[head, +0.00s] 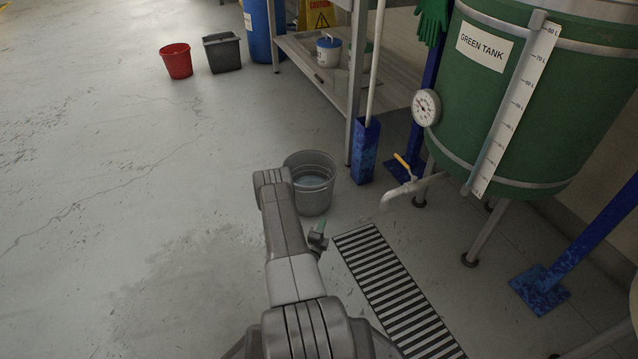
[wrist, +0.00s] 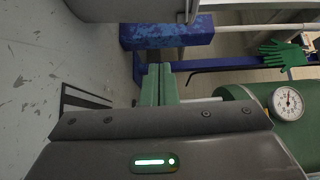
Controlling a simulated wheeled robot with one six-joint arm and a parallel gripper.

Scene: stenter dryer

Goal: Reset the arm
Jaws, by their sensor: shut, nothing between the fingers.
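My arm reaches forward from the bottom of the head view. My gripper (head: 319,229) shows small beside the arm, above the floor and just in front of a grey bucket (head: 316,204). In the wrist view my gripper (wrist: 158,72) shows its two green fingers lying together, with nothing between them. The fingers are apart from the bucket, whose grey side seems to show at the top of the wrist view (wrist: 130,9). My arm hides part of the bucket's left side in the head view; liquid shows inside it.
The green tank (head: 480,95) with its gauge (head: 426,107) and outlet tap (head: 411,190) stands at right. A floor drain grate (head: 395,290) lies below it. Red (head: 177,62) and dark grey (head: 222,54) buckets are far back. The left floor is clear.

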